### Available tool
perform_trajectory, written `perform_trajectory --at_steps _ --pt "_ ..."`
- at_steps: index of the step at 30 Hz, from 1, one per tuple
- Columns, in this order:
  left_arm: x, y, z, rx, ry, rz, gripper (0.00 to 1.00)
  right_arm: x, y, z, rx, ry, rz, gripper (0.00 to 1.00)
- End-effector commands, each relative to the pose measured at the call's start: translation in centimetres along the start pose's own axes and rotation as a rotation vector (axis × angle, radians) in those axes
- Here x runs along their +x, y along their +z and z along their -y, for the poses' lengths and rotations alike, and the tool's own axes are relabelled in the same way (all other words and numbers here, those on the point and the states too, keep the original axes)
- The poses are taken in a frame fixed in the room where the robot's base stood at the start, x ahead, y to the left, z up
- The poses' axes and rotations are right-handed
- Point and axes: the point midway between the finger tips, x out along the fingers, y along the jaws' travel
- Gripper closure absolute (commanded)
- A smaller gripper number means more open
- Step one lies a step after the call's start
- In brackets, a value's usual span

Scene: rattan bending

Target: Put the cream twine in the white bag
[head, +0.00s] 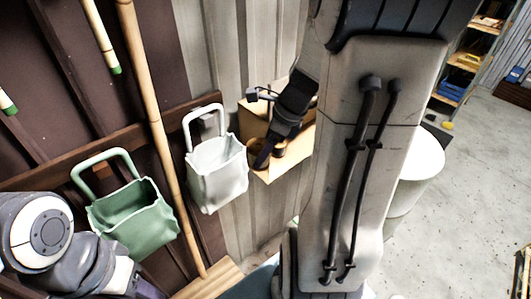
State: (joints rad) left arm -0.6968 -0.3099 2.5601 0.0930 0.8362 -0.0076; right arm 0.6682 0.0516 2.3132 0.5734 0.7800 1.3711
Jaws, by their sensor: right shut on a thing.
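The white bag (217,172) hangs by its loop handle on the wall, left of the middle, with its mouth open upward. My right gripper (262,156) reaches down from the upper right to a tan wooden box or shelf (290,152), just right of the white bag. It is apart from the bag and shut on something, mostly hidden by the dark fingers. I cannot clearly make out the cream twine. My left arm shows at the lower left, but its fingertips are not seen.
A green bag (131,220) hangs left of the white bag. A long pole (152,115) leans between the two bags. A white drum (418,170) stands right of my arm. Shelves with bins (462,77) are at the far right, and floor there is open.

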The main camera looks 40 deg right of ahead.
Motion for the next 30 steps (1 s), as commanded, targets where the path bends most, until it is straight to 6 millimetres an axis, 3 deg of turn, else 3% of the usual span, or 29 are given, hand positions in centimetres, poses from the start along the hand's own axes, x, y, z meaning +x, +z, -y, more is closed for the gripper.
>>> perform_trajectory --at_steps 21,30 --pt "1.0 0.1 0.1 0.001 0.000 0.000 0.50 3.0 4.5 3.7 0.000 0.001 0.000 0.86" --pt "-0.2 0.0 0.0 0.000 0.000 0.000 0.50 3.9 6.5 5.2 0.000 0.002 0.000 0.86"
